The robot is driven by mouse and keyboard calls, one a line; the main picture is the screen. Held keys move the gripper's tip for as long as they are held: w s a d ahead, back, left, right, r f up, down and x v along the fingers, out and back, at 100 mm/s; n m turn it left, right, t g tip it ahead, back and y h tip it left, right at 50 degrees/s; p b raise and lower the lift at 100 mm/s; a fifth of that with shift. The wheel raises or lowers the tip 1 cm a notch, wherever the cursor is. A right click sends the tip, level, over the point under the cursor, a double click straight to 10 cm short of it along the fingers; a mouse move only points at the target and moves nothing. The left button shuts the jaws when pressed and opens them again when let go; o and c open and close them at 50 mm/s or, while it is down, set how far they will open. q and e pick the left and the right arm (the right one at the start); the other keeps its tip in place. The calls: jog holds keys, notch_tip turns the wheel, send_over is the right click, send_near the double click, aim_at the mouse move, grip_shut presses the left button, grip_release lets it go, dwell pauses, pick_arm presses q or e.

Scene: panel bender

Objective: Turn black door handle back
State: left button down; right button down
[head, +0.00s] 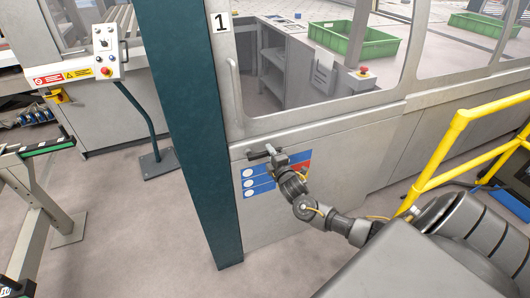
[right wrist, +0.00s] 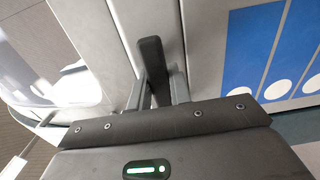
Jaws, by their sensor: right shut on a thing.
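The black door handle (head: 258,154) is on the grey door of the machine, just below the window and right of the dark green post. My right gripper (head: 273,157) reaches it from the lower right and is shut on it. In the right wrist view the black handle (right wrist: 151,62) stands between the two fingers of my right gripper (right wrist: 158,90). The fingers hide its lower part. The grey door (head: 290,215) looks closed, flush with the panel beside it. My left gripper is not in view.
The green post (head: 185,120) stands close left of the handle. A blue sign with white circles (head: 258,180) is below it. A yellow railing (head: 455,150) is at the right. A control box (head: 103,55) on a stand is at upper left. Floor lies clear in front.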

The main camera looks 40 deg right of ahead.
dwell(0.4)
jog(key=c, duration=1.3)
grip_release()
jog(key=b+v, duration=0.1)
jog(key=v, duration=0.9)
jog(key=shift+s+b, duration=0.35)
jog(key=shift+s, duration=0.05)
jog(key=shift+a, duration=0.1)
